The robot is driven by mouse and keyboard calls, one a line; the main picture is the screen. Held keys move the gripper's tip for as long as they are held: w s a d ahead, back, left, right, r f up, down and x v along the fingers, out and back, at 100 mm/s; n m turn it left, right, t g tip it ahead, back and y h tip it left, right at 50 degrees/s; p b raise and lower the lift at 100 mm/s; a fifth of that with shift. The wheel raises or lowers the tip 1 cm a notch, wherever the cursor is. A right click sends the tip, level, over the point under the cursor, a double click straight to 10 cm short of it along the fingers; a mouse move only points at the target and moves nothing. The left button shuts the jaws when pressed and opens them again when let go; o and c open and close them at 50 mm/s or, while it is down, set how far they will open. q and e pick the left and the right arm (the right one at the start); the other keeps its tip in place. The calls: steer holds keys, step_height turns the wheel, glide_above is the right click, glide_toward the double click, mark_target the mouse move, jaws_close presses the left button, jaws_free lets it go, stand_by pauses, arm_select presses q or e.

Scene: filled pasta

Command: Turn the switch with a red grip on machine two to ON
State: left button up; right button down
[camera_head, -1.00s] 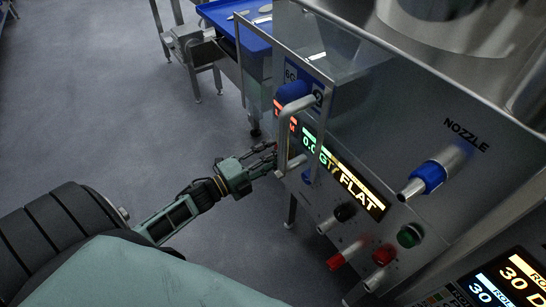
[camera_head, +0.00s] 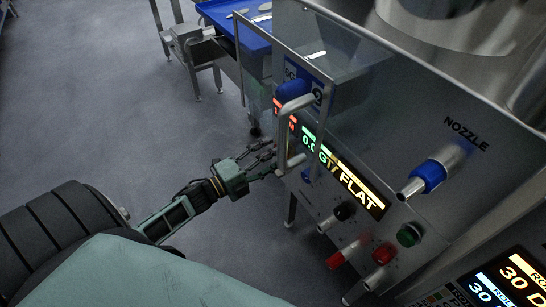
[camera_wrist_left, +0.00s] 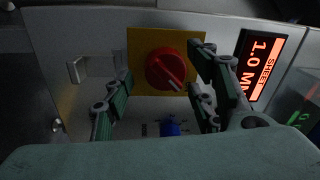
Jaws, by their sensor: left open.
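In the left wrist view a round red rotary switch (camera_wrist_left: 168,70) sits on a yellow plate (camera_wrist_left: 142,44) on a metal panel (camera_wrist_left: 60,32). Its grip bar slants down to the right; any ON mark is too small to read. My left gripper (camera_wrist_left: 160,76) is open, with fingers on both sides of the switch; the right fingers overlap the plate's edge. I cannot tell whether they touch the switch. In the head view my left gripper (camera_head: 272,160) is beside the left end of the machine front (camera_head: 440,190), where this switch is hidden. My right gripper is out of view.
A metal handle (camera_head: 299,101) sticks out close to my left gripper. A blue knob (camera_wrist_left: 170,128) is below the switch, and a lit "SHEET" display (camera_wrist_left: 261,66) is to its right. A red-gripped lever (camera_head: 345,256) and coloured buttons are lower on the front. Open floor lies left.

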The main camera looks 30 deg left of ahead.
arm_select(q)
steer(key=v, duration=1.1)
steer(key=shift+s+f, duration=0.1)
steer(key=shift+f, duration=0.05)
